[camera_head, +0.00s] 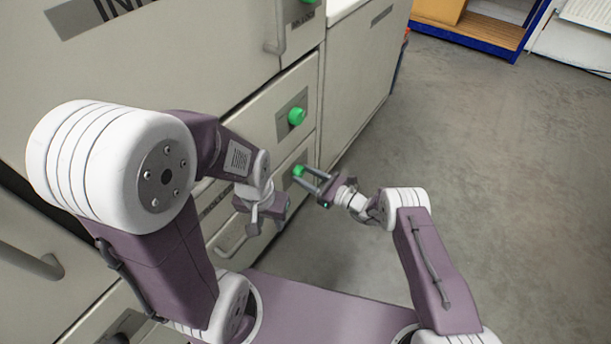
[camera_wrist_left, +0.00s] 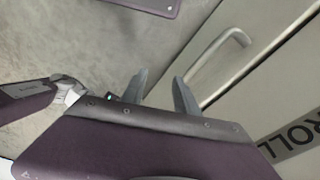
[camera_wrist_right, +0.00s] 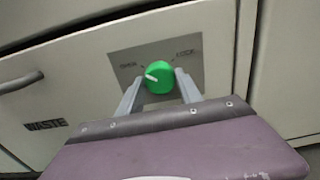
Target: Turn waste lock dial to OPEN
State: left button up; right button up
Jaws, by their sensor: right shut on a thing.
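The green waste lock dial (camera_wrist_right: 159,80) sits on a grey plate on the drawer front marked WASTE. OPEN is printed at the plate's left and LOCK at its right. The dial's white pointer points left, to the OPEN side. My right gripper (camera_wrist_right: 158,88) is shut on the dial, one finger on each side. In the head view the dial (camera_head: 298,171) shows between the fingertips of my right gripper (camera_head: 304,177). My left gripper (camera_wrist_left: 160,80) is open and empty, beside a drawer handle and apart from it.
Another green dial (camera_head: 296,116) is on the drawer above. A bar handle (camera_wrist_right: 20,82) sticks out left of the waste dial. The left wrist view shows a drawer handle (camera_wrist_left: 222,62) beside the lettering ROLL. Grey floor (camera_head: 490,190) is clear at the right.

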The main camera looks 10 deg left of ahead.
jog(key=o, duration=1.4)
jog(key=shift+c, duration=0.2)
jog(key=p+v, duration=0.4)
jog(key=v, duration=0.5)
